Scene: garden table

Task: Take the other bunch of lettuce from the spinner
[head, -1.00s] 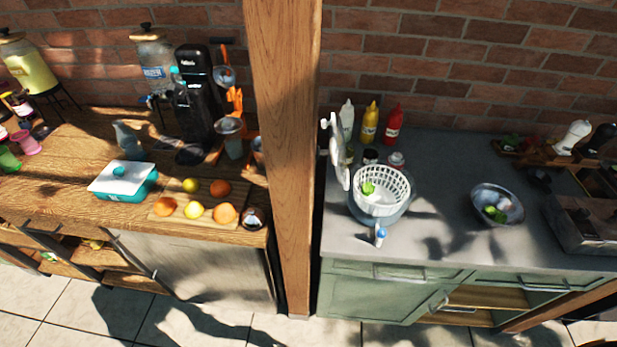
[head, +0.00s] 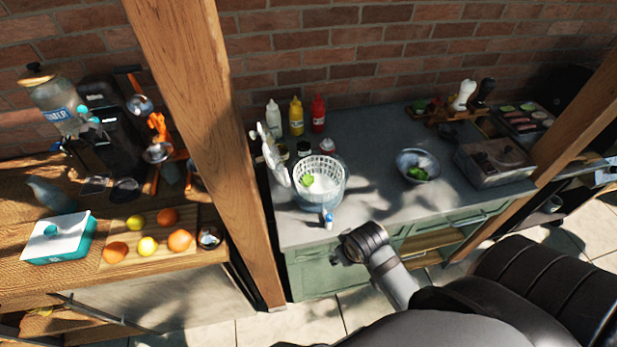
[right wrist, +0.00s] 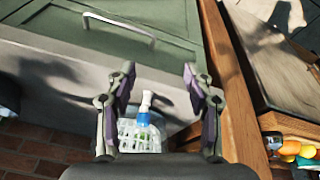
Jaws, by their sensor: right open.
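The salad spinner (head: 334,196) stands open near the front left of the grey counter, with a white slotted basket (head: 328,166) inside. A green bunch of lettuce (head: 307,180) lies in the basket's left part. The basket (right wrist: 138,142) also shows in the right wrist view, partly hidden behind a blue and white handle (right wrist: 144,112). My right gripper (right wrist: 158,72) is open and empty, its fingers apart on either side of the spinner in that view. My right arm reaches in front of the counter, short of the spinner. My left gripper is not in view.
A metal bowl (head: 436,160) holding green leaves (head: 417,173) stands right of the spinner. The white spinner lid (head: 272,160) stands upright at its left, near a wooden post (head: 200,110). Sauce bottles (head: 297,116) stand behind. Counter between spinner and bowl is clear.

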